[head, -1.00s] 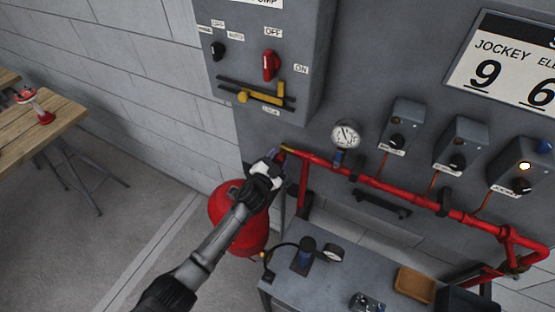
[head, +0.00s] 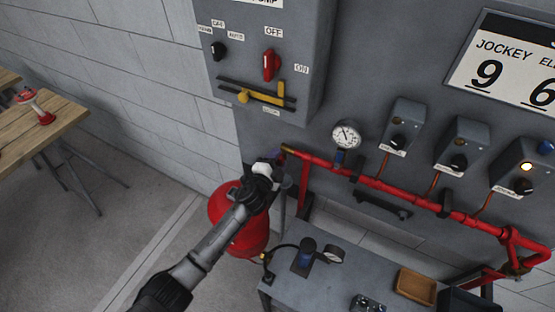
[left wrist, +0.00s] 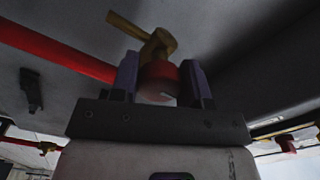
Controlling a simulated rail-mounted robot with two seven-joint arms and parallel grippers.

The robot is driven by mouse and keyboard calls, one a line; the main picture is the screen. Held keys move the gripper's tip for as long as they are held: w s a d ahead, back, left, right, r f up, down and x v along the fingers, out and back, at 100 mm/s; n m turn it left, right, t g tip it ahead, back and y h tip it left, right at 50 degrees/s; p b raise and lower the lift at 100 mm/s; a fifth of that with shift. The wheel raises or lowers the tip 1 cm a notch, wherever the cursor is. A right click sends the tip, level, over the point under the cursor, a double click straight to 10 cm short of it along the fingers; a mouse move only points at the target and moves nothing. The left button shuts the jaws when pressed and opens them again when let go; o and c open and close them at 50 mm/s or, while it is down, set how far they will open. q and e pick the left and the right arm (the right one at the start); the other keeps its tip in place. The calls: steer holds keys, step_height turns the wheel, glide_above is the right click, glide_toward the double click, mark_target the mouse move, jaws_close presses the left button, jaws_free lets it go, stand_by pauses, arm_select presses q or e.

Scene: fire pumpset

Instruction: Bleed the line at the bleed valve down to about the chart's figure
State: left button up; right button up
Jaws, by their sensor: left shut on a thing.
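The brass bleed valve (head: 288,150) is at the left end of the red pipe (head: 325,164). My left gripper (head: 279,157) is at this end and largely hides the valve's knob in the head view. In the left wrist view, the left gripper (left wrist: 160,82) has its two fingers shut on the valve's red knob (left wrist: 158,77), with the brass body (left wrist: 155,45) just beyond. A round white pressure gauge (head: 346,133) stands above the pipe; its reading is too small to tell. The chart (head: 507,68) at upper right shows "JOCKEY", "9" and a partly cut "6". My right gripper is out of view.
A control box (head: 268,50) with a red selector and yellow lever hangs above the gripper. A red tank (head: 236,222) stands below. Three switch boxes are at right; the rightmost (head: 520,168) has a lit lamp. A grey bench (head: 345,278) is lower right.

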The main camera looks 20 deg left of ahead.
arm_select(q)
steer(key=o, duration=0.9)
steer(key=s, duration=0.4)
steer(key=s+a, duration=0.1)
steer(key=s, duration=0.8)
steer(key=shift+s+a, duration=0.3)
steer(key=shift+s, duration=0.1)
